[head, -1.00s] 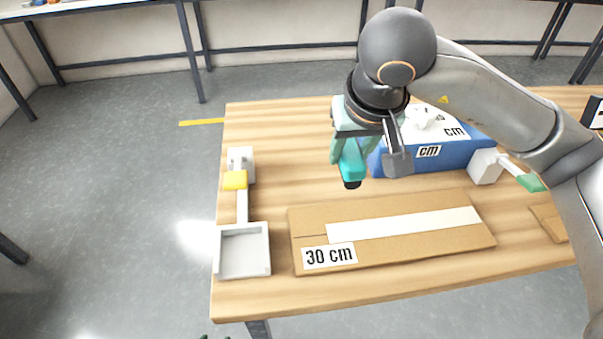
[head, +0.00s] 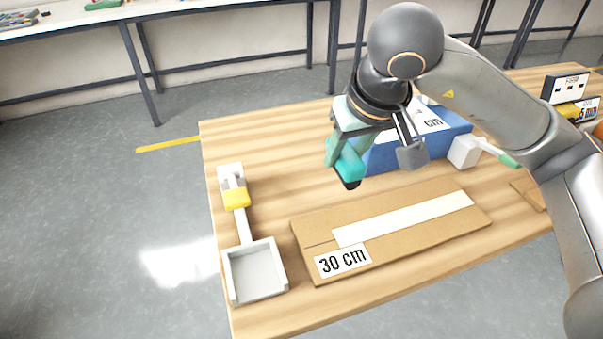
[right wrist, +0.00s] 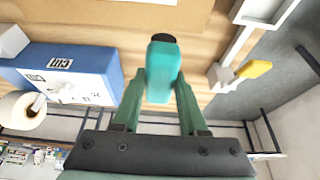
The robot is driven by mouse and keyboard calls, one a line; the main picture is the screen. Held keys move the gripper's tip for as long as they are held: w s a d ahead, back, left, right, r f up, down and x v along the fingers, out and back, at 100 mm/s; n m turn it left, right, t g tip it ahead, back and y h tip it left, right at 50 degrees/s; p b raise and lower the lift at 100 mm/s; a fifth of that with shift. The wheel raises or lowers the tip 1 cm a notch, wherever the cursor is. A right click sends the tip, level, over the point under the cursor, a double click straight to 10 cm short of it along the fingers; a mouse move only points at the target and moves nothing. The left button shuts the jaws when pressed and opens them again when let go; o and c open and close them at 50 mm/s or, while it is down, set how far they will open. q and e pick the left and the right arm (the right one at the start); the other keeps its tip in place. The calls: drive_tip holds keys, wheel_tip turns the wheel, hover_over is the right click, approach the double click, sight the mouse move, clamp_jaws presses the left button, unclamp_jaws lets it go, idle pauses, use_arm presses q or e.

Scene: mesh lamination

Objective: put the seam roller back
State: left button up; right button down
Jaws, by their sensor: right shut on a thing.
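My right gripper (head: 345,152) is shut on a teal handle with a dark end, which I take for the seam roller (head: 350,169). It hangs over the table, just beyond the cardboard sheet in the head view. In the right wrist view, the teal seam roller (right wrist: 160,72) sits between the two green fingers of my right gripper (right wrist: 160,88), dark end outward. Its roller end cannot be made out clearly. My left gripper is not in view.
A cardboard sheet (head: 300,235) with a white strip and "30 cm" label lies on the wooden table (head: 285,150). A white tray (head: 232,282) with a yellow-topped arm stands at the left edge. A blue box (head: 400,158) and a white block (head: 463,152) stand behind.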

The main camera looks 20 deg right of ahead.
drive_tip(key=w+a+f, duration=0.1)
drive_tip(key=w+f, duration=0.1)
drive_tip(key=w, duration=0.1)
drive_tip(key=w+a+f, duration=0.1)
drive_tip(key=w+f, duration=0.2)
drive_tip(key=w, duration=0.1)
drive_tip(key=w+a+f, duration=0.1)
drive_tip(key=w+f, duration=0.2)
drive_tip(key=w, duration=0.1)
drive_tip(key=shift+f, duration=0.1)
drive_tip(key=x, duration=0.3)
drive_tip(key=shift+s+f, duration=0.25)
drive_tip(key=shift+s, duration=0.05)
drive_tip(key=shift+f, duration=0.3)
drive_tip(key=shift+f+b, duration=0.15)
drive_tip(key=shift+b, duration=0.2)
drive_tip(key=shift+f, duration=0.1)
drive_tip(key=shift+c, duration=2.2)
unclamp_jaws()
